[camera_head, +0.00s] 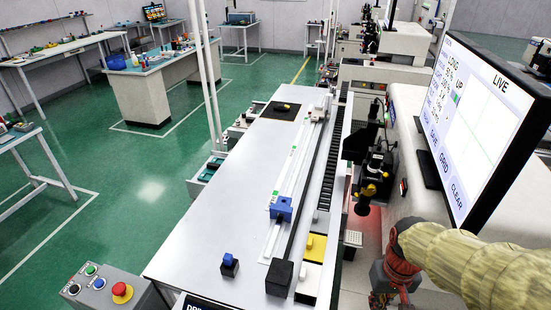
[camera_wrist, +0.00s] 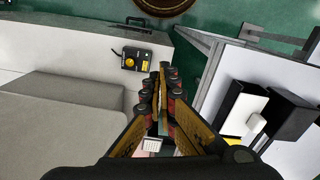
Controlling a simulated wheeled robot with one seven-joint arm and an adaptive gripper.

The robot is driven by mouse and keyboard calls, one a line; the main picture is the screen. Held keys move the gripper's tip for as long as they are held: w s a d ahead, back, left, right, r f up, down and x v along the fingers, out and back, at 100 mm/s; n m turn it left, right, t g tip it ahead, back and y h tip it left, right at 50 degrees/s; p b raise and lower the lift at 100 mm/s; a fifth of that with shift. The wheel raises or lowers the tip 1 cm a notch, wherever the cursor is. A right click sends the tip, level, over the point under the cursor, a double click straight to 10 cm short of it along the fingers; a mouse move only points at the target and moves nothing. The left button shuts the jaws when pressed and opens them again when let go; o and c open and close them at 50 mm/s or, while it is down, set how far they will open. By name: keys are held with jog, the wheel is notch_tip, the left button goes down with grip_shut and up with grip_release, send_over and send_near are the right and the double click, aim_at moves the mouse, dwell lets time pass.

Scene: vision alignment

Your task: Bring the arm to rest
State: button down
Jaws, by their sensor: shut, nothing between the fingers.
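My arm, in a pale yellow sleeve (camera_head: 475,262), reaches in from the right edge of the head view, below the monitor. The red and dark wrist end (camera_head: 398,268) hangs at the bottom right, beside the long bench, and its fingers are not clear there. In the wrist view my gripper (camera_wrist: 163,78) points away from the camera with its two fingers together and nothing between them. It appears apart from the surfaces around it.
A monitor (camera_head: 487,115) stands close above my arm. The long bench (camera_head: 220,215) carries a blue carriage (camera_head: 282,207) on a rail and several blocks. A control box with an emergency stop (camera_head: 122,292) is at lower left. A small box with a yellow knob (camera_wrist: 130,60) lies beyond my fingers.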

jog(key=s+a+r+t, duration=0.2)
jog(key=a+r, duration=0.1)
jog(key=r, duration=0.4)
jog(key=s+a+r+t+b, duration=0.1)
jog(key=s+a+r+t, duration=0.1)
jog(key=r, duration=0.5)
jog(key=shift+a+r+n+t, duration=0.35)
jog(key=shift+a+t, duration=0.15)
jog(key=shift+t, duration=0.3)
jog(key=c, duration=2.5)
grip_release()
